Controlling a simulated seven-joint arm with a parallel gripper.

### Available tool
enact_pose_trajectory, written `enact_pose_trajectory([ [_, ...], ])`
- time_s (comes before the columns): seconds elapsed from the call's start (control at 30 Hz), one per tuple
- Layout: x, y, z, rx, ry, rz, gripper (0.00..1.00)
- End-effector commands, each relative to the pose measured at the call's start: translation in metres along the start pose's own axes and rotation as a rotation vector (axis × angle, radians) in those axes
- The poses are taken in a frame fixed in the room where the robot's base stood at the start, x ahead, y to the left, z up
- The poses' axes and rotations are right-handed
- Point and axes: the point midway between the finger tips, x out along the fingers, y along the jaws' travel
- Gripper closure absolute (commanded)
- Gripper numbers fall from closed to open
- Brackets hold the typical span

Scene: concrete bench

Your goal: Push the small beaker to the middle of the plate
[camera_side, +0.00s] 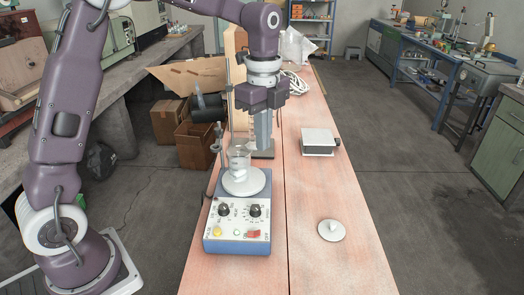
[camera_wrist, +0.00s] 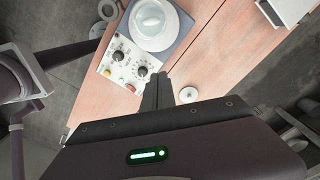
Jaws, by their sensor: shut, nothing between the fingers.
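The small beaker (camera_side: 239,159) is clear glass and stands upright on the round white plate (camera_side: 257,186) of a blue-grey stirrer. In the side view it sits toward the plate's back left. In the wrist view the beaker (camera_wrist: 151,18) shows from above on the plate (camera_wrist: 153,44), near the top edge. My gripper (camera_side: 263,147) is shut and empty, pointing down just right of the beaker in the side view. A gap to the glass seems to show, but depth is hard to judge. Its fingers also show in the wrist view (camera_wrist: 160,76), apart from the plate.
The stirrer's control panel (camera_side: 238,219) has knobs and buttons. A rod stand (camera_side: 229,110) rises behind the plate. A grey box (camera_side: 318,141) and a small white disc (camera_side: 331,230) lie on the bench to the right. The bench between them is clear.

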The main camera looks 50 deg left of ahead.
Motion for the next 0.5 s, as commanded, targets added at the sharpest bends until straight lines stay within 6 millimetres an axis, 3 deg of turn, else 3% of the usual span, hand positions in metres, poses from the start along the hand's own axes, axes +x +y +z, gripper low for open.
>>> enact_pose_trajectory([
  [0.17,0.009,0.005,-0.001,0.058,-0.002,0.004,1.00],
  [0.5,0.083,0.005,-0.001,0.055,-0.002,0.006,1.00],
])
